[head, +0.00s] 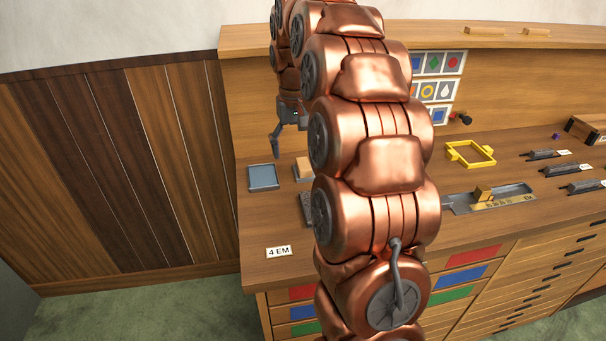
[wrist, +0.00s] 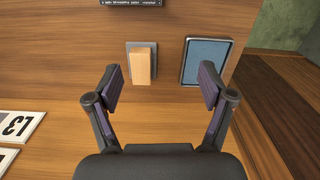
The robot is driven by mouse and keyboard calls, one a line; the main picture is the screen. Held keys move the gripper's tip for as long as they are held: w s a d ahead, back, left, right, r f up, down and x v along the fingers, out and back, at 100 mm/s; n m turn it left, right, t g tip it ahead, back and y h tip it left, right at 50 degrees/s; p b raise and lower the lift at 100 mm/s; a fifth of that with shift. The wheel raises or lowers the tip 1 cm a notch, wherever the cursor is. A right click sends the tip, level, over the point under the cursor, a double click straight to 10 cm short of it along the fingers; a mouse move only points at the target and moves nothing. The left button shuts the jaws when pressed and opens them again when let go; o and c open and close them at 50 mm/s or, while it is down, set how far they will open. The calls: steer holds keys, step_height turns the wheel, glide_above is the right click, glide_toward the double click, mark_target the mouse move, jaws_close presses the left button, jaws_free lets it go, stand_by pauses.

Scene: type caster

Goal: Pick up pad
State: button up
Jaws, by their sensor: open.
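A wooden block (wrist: 141,66) sits on a grey plate on the wooden bench, ahead of my gripper (wrist: 160,88) in the wrist view. To its right lies a flat blue-grey panel (wrist: 206,61) in a dark frame. The pictures do not settle which of the two is the pad. In the head view the panel (head: 263,177) is at the bench's left end, with the block (head: 302,168) beside it, partly behind my arm. My gripper is open and empty, its fingers spread wide. In the head view one finger (head: 275,146) shows above the bench; the rest is mostly hidden.
A dark lettered piece (wrist: 131,2) lies beyond the block. White cards (wrist: 18,127) lie at the wrist view's left. In the head view a yellow frame (head: 470,154) and a grey tray (head: 517,193) with a wooden piece lie right of my arm. A raised back ledge (head: 450,38) borders the bench.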

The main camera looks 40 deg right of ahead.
glide_above(304, 163)
steer(key=shift+s+d+f+m, duration=0.1)
steer(key=shift+s+f+m, duration=0.1)
steer(key=shift+f, duration=0.2)
steer(key=shift+s+f+m, duration=0.1)
steer(key=shift+f+m, duration=0.1)
steer(key=shift+f, duration=0.15)
steer(key=shift+w+a+f+p, duration=0.15)
steer(key=shift+f+p, duration=0.1)
steer(key=shift+f, duration=1.65)
steer(key=shift+w+a+f+p, duration=0.15)
steer(key=shift+f+p, duration=0.1)
steer(key=shift+f, duration=1.6)
steer(key=shift+d, duration=0.1)
steer(key=c, duration=1.3)
